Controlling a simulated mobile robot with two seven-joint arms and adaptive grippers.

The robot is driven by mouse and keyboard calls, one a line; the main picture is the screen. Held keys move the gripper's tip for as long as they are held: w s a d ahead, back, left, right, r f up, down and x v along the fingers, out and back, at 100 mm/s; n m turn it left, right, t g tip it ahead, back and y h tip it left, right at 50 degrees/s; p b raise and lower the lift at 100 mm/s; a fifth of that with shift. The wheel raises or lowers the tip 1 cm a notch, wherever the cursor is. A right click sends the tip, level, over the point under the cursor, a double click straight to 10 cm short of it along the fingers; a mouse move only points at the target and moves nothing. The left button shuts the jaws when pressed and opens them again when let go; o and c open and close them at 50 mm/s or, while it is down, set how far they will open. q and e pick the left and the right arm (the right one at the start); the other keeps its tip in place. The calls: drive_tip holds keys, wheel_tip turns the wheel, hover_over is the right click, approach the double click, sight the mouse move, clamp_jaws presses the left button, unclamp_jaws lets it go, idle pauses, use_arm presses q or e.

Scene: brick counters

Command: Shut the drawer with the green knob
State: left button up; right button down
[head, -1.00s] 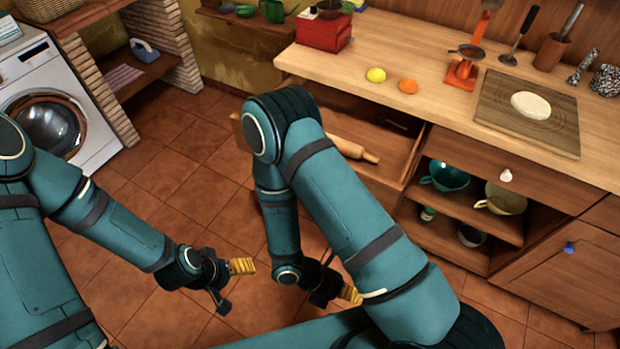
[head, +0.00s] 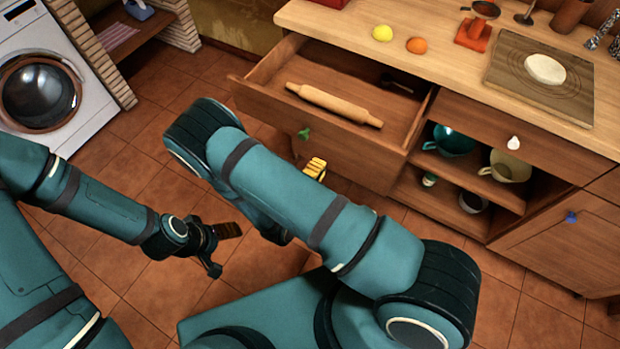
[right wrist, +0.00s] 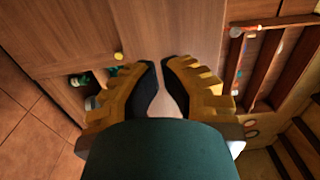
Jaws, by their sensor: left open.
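The drawer (head: 270,72) with the green knob (head: 304,133) is pulled well out from under the counter. A wooden rolling pin (head: 335,104) lies in it. My right gripper (head: 315,168) is low in front of the drawer, just below and right of the knob; my own arm hides much of it. In the right wrist view its fingertips (right wrist: 160,63) are close together with a narrow gap and nothing between them. They point at a wooden surface; I cannot tell if they touch it. My left gripper (head: 228,240) is open and empty above the floor, away from the drawer.
Right of the drawer are an open shelf with cups (head: 454,140), a drawer with a white knob (head: 513,142) and a cupboard with a blue knob (head: 571,217). A washing machine (head: 45,85) stands at the left. Floor between is clear.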

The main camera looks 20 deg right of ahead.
sight(334, 145)
use_arm(q)
drive_tip(key=shift+w+f+b, duration=0.1)
drive_tip(key=shift+f+b, duration=0.3)
drive_tip(key=shift+f, duration=0.1)
use_arm(e)
drive_tip(key=x, duration=0.7)
